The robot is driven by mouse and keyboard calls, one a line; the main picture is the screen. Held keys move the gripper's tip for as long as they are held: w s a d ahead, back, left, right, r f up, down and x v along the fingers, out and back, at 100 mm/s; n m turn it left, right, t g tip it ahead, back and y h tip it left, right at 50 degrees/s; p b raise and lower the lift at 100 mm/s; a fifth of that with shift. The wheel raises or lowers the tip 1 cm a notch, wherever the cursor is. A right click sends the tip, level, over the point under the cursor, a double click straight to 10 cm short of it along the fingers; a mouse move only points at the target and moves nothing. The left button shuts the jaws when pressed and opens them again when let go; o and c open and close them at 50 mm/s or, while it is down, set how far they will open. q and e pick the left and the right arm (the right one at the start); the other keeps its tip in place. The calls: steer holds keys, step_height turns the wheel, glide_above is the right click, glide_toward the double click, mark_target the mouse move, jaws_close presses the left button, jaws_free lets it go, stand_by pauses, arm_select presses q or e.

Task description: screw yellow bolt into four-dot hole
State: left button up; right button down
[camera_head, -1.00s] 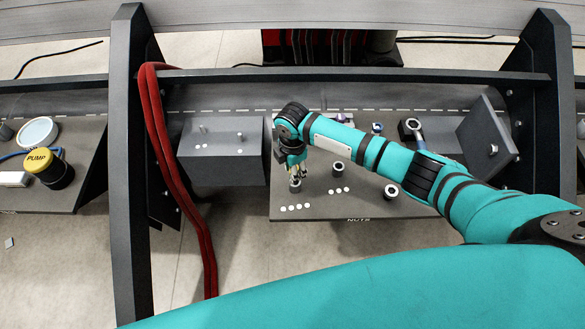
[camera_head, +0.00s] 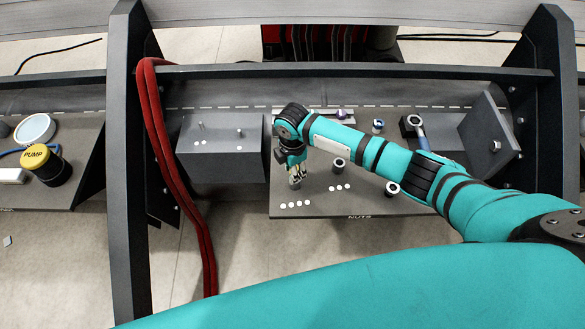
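My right gripper (camera_head: 296,181) points straight down over the short dark socket (camera_head: 294,187) behind the row of several white dots (camera_head: 295,204) on the grey NUTS board (camera_head: 330,208). Its fingertips are at the top of this socket and cover much of it. A small yellowish patch shows between the gripper parts. I cannot tell whether it is the yellow bolt, how far any bolt sits in the hole, or whether the fingers are shut. My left gripper is not in view.
Two more sockets stand to the right on the board, one with three dots (camera_head: 338,164) and one (camera_head: 392,188) partly beside my forearm. A grey block (camera_head: 222,166) with two upright pins stands left. A blue-handled tool (camera_head: 421,136) lies at the back right. Red hoses (camera_head: 178,190) hang by the left post.

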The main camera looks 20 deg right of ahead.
steer(key=shift+f+b, duration=1)
steer(key=shift+f, duration=0.5)
steer(key=c, duration=0.9)
jaws_free()
steer(key=shift+o, duration=0.2)
steer(key=shift+r, duration=0.1)
step_height(320, 180, up, 12)
